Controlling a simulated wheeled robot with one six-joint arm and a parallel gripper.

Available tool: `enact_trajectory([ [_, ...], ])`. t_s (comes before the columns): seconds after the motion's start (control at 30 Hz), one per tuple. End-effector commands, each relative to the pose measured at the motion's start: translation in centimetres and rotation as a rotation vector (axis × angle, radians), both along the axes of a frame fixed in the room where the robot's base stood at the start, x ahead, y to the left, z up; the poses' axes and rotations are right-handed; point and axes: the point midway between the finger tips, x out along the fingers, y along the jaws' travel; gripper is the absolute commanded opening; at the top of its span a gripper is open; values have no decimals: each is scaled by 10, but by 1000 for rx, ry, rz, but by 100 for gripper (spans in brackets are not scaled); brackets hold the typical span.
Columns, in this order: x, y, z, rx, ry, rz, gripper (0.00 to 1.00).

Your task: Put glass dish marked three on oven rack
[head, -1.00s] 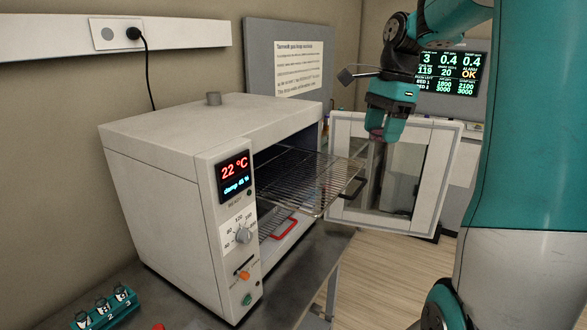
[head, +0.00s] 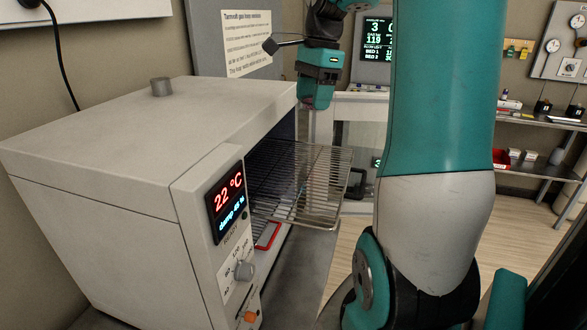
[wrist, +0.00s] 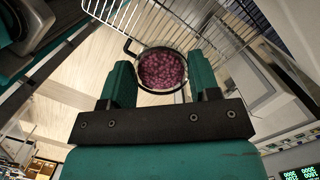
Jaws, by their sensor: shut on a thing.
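My gripper (head: 316,100) is up in front of the oven opening, above the level of the pulled-out oven rack (head: 312,205). In the wrist view my gripper (wrist: 163,88) is shut on a round glass dish (wrist: 162,68) filled with dark pink beads. The number on the dish does not show. The wire rack also shows in the wrist view (wrist: 235,28), beyond the dish and apart from it. In the head view the fingers hide most of the dish. The rack sticks out of the open oven (head: 110,135) and its visible part is empty.
A shelf with small items (head: 540,122) is at the far right. Wood floor lies open beyond the rack.

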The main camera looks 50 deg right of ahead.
Motion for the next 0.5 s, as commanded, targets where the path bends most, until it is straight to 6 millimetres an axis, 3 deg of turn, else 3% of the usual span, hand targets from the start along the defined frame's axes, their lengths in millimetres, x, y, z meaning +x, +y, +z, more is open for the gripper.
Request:
enact_trajectory([
  [0.03, 0, 1, -18, 4, 5, 1, 33],
  [0.3, -1, 1, -90, 5, 7, 1, 33],
  [0.5, -1, 1, -127, 2, 4, 3, 33],
])
